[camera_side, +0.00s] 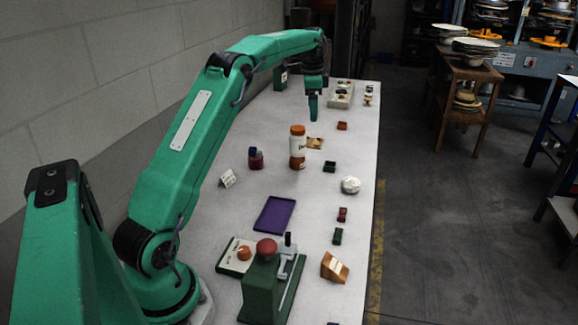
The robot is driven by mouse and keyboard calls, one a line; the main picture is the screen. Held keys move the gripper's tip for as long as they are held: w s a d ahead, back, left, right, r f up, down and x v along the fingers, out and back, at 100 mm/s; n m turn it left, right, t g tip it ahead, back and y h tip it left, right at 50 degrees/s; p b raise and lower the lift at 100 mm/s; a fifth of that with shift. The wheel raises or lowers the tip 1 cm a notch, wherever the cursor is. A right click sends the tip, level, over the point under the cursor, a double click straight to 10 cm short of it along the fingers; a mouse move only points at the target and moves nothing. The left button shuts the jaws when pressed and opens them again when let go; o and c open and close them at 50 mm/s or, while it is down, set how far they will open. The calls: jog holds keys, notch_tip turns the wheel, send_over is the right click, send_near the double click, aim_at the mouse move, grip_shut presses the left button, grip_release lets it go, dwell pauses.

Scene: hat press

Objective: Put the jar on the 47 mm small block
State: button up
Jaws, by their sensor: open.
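A jar with an orange lid and white label (298,150) stands upright on the grey table. A smaller dark red jar with a blue lid (256,160) stands to its left; I cannot tell which jar the task means. Several small blocks lie along the right side: an orange one (342,126), a dark green one (329,166), a red one (342,214) and another green one (337,236). Which is 47 mm cannot be read. My gripper (313,116) points down, open and apparently empty, beyond the orange-lidded jar and apart from it.
A tan piece (314,143) lies just right of the orange-lidded jar. A white round object (350,185), a purple tray (274,215), a green press (266,285) and a wooden wedge (334,267) are nearer. A tray of small items (341,95) is at the far end.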

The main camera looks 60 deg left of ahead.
jog(key=s+d+r+n+t, duration=0.1)
jog(key=s+d+r+n, duration=0.1)
jog(key=s+d+r, duration=0.6)
jog(key=s+d+r+n+t, duration=0.15)
jog(key=s+d, duration=0.25)
jog(key=d, duration=0.8)
jog(key=s+d+f+n+t, duration=0.1)
jog(key=s+d+f, duration=0.2)
jog(key=s, duration=0.6)
jog(key=s+d+f+n+t, duration=0.1)
jog(key=s+d+f, duration=0.3)
jog(key=s+d, duration=0.3)
jog(key=s, duration=0.3)
jog(key=shift+d+f, duration=0.2)
jog(key=shift+f, duration=0.05)
